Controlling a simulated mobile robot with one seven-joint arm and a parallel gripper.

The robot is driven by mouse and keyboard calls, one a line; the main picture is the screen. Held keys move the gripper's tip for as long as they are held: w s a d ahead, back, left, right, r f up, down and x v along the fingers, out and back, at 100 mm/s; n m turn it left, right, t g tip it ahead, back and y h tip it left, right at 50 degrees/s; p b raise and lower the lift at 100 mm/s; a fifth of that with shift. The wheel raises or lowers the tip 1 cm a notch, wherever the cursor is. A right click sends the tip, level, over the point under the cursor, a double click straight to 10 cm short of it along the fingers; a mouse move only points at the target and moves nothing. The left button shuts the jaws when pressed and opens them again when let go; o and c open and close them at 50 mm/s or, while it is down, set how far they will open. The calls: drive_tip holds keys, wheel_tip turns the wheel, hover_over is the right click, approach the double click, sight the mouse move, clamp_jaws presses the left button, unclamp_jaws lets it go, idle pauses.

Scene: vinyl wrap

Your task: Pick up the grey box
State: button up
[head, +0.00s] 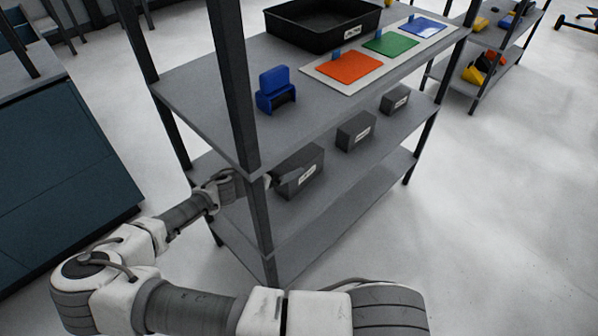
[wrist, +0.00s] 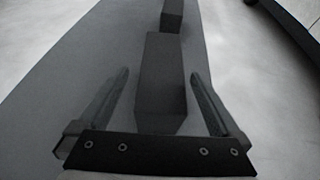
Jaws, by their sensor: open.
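Three grey boxes with white labels stand in a row on the middle shelf: the largest at the left (head: 300,172), a middle one (head: 356,131) and a small one at the right (head: 395,99). My gripper (head: 274,181) is at the left end of the largest box, partly hidden by the shelf post. In the wrist view my open gripper (wrist: 160,74) has one finger on each side of a grey box (wrist: 163,85), with a gap visible on both sides. Another grey box (wrist: 173,14) stands beyond it.
The dark front post (head: 258,215) stands right by my arm. The top shelf board (head: 215,90) lies above the boxes and holds a blue holder (head: 275,90), a black tray (head: 322,38) and colored panels (head: 348,67). The lower shelf (head: 335,219) looks empty.

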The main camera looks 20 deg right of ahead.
sight(297, 160)
drive_tip(key=b+x, duration=0.1)
drive_tip(key=x, duration=0.4)
drive_tip(key=shift+s, duration=0.2)
drive_tip(key=shift+r, duration=0.1)
clamp_jaws()
